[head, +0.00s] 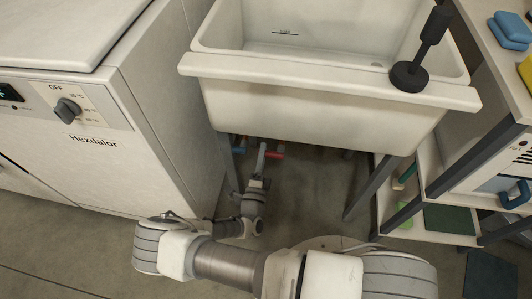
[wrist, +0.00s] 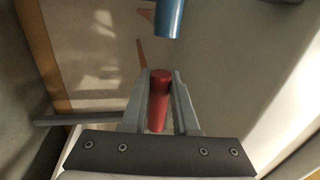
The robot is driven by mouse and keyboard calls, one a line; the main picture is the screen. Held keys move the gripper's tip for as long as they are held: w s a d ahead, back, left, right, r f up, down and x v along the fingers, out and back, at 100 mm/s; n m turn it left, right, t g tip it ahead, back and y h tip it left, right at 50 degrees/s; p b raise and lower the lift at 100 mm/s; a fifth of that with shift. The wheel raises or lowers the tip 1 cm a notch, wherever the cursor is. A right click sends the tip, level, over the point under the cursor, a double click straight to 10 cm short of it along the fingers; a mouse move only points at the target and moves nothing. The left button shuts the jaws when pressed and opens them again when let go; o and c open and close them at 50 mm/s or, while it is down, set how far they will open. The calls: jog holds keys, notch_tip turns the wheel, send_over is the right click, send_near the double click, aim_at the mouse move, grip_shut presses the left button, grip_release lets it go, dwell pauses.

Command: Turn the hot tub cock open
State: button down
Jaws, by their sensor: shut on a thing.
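A red cock handle (head: 274,155) shows under the front of the white tub, low in the shadow. A blue cock handle (head: 238,150) is to its left. In the wrist view the red handle (wrist: 159,95) stands between the two fingers of my gripper (wrist: 160,90), which is shut on it. The blue handle (wrist: 169,18) is above it in that view, apart from the fingers. In the head view my gripper (head: 262,158) reaches under the tub to the red handle. The pipes behind the handles are mostly hidden, and no label shows which cock is the hot one.
The white tub (head: 330,98) overhangs my gripper. A washing machine (head: 75,130) stands close on the left. A shelf rack with dark legs (head: 371,187) stands on the right. A black plunger-like tool (head: 420,55) stands on the tub's front rim. Bare floor (head: 310,200) lies beneath.

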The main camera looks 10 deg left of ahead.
dwell(0.4)
jog(key=c, duration=0.7)
grip_release()
jog(key=s+f+p, duration=0.1)
jog(key=s, duration=0.4)
jog(key=s+f+p, duration=0.1)
jog(key=s, duration=0.5)
jog(key=s+f+p, duration=0.1)
jog(key=s, duration=0.5)
jog(key=shift+a+f, duration=0.25)
jog(key=shift+s, duration=0.15)
